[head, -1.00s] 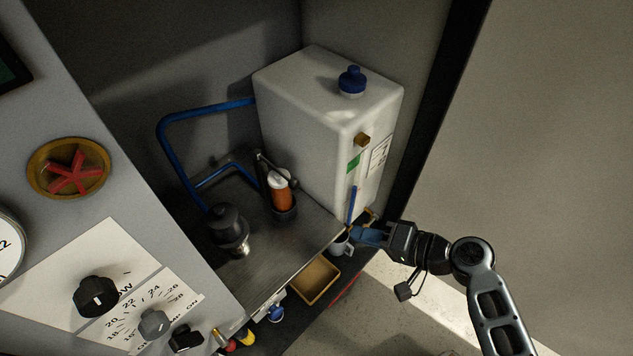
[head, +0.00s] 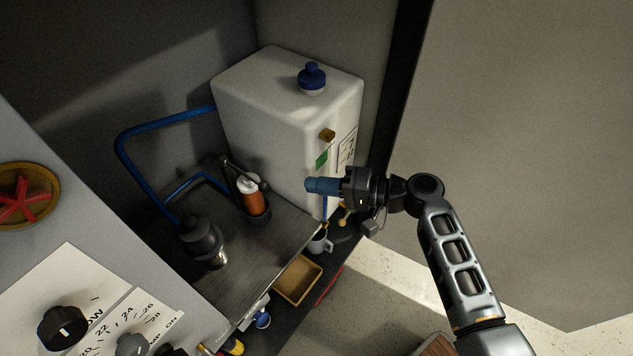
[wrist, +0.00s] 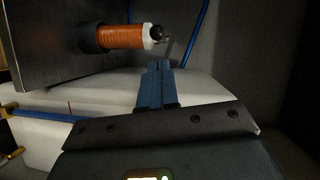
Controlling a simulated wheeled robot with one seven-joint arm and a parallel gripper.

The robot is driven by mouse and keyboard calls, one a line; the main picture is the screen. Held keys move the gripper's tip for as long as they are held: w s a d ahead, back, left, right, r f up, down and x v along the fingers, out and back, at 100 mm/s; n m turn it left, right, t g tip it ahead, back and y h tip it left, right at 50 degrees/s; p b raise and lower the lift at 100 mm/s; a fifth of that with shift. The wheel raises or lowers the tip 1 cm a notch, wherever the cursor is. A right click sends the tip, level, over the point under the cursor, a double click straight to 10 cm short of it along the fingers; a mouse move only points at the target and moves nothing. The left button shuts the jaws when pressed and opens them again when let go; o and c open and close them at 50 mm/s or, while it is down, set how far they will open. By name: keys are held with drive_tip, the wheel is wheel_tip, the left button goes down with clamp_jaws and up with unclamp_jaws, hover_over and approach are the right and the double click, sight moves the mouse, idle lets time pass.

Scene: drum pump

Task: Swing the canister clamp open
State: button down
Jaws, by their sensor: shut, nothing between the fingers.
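The orange canister (head: 251,200) with a white cap stands in a dark cup on the metal shelf, left of the white tank. The dark canister clamp (head: 237,171) reaches across its top. In the wrist view the canister (wrist: 121,37) lies sideways at the upper middle, and a small dark end of the clamp (wrist: 163,39) shows at its cap. My gripper (head: 309,185) has blue fingers pressed together, pointing left in front of the tank and apart from the clamp. In the wrist view the fingertips (wrist: 158,66) are below the cap with a gap between. The clamp's pivot is unclear.
The large white tank (head: 265,95) stands behind my gripper. A dark-topped pump (head: 201,236) and blue pipe (head: 126,160) are left of the canister. An open tan box (head: 298,279) and a grey mug (head: 320,243) sit below the shelf's front edge.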

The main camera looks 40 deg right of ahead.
sight(266, 189)
drive_tip(key=x, duration=0.7)
drive_tip(key=shift+w, duration=0.2)
drive_tip(key=shift+a, duration=0.15)
drive_tip(key=shift+s+a+m+t+h, duration=0.3)
drive_tip(key=shift+a+m+t+h, duration=0.15)
drive_tip(key=shift+a+h, duration=0.2)
drive_tip(key=shift+s+a+m+t+h, duration=0.35)
drive_tip(key=shift+a+m+h, duration=0.1)
drive_tip(key=shift+a+h, duration=0.15)
drive_tip(key=w+a+m+t+h+p, duration=0.1)
drive_tip(key=w+a+m+h, duration=0.1)
drive_tip(key=a, duration=1.1)
drive_tip(key=shift+a+m+h, duration=0.3)
drive_tip(key=shift+a+h, duration=0.05)
drive_tip(key=shift+h, duration=0.3)
